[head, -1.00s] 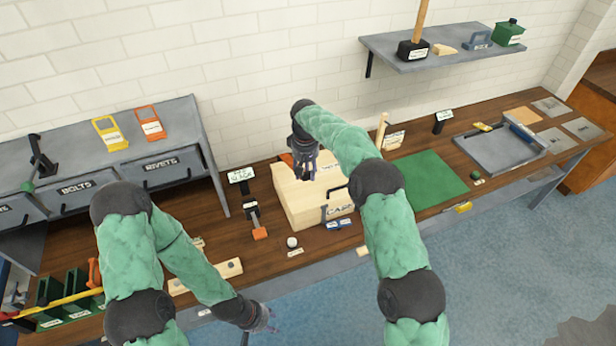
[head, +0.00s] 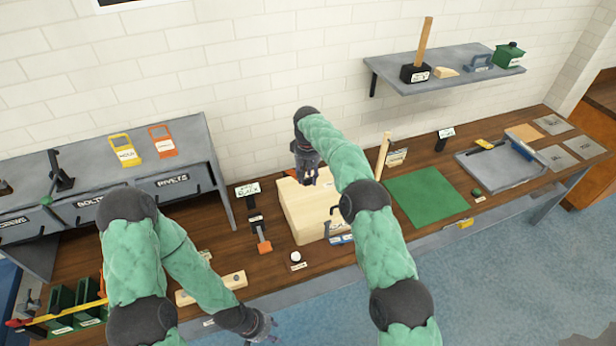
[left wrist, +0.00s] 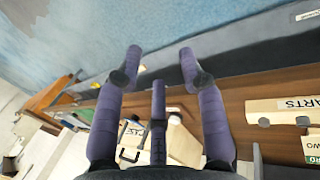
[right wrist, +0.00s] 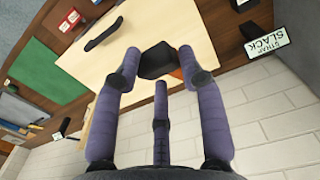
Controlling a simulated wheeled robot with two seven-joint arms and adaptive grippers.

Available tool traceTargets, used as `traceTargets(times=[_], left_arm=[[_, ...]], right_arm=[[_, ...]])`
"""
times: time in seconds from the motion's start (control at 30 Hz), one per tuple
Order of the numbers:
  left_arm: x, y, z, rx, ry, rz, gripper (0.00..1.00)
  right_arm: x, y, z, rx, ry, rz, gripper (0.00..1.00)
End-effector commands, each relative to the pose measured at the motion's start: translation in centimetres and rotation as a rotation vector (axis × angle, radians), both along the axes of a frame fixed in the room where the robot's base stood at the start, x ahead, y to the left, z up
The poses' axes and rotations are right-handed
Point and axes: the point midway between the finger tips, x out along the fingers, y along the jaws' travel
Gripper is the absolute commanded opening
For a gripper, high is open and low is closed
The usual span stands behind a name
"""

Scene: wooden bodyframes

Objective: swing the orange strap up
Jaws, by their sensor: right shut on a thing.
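The orange strap shows as a small orange patch (right wrist: 177,73) beside a dark block (right wrist: 157,60) between the fingertips in the right wrist view. My right gripper (head: 307,178) is at the back of the pale wooden case (head: 306,212), fingers pointing down. It is shut on the dark piece at the strap; the fingers hide much of it. The case also shows in the right wrist view (right wrist: 120,45). My left gripper (head: 265,328) is low, in front of the bench edge, open and empty; its spread fingers show in the left wrist view (left wrist: 160,65).
A "STRAP SLACK" sign (right wrist: 265,42) stands by the case, near a black lever with an orange end (head: 264,247). A green mat (head: 427,194) is to the right. Drawers (head: 180,182) stand left; a shelf (head: 440,70) hangs above.

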Motion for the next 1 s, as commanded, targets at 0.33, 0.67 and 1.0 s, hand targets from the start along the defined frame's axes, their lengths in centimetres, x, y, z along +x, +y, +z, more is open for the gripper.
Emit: traceTargets(times=[0.33, 0.67, 1.0], left_arm=[[0.1, 0.4, -1.4, 0.009, 0.117, 0.119, 0.0], [1.5, -1.7, -3.4, -0.076, 0.592, 0.628, 0.0], [9.9, -7.4, -0.7, -0.41, 1.076, 1.112, 0.0]], right_arm=[[0.3, -0.2, -1.0, -0.001, -0.01, 0.002, 0.0], [0.3, -0.2, -1.0, -0.001, -0.009, 0.002, 0.0], [0.3, -0.1, -1.1, -0.001, -0.009, 0.002, 0.0]])
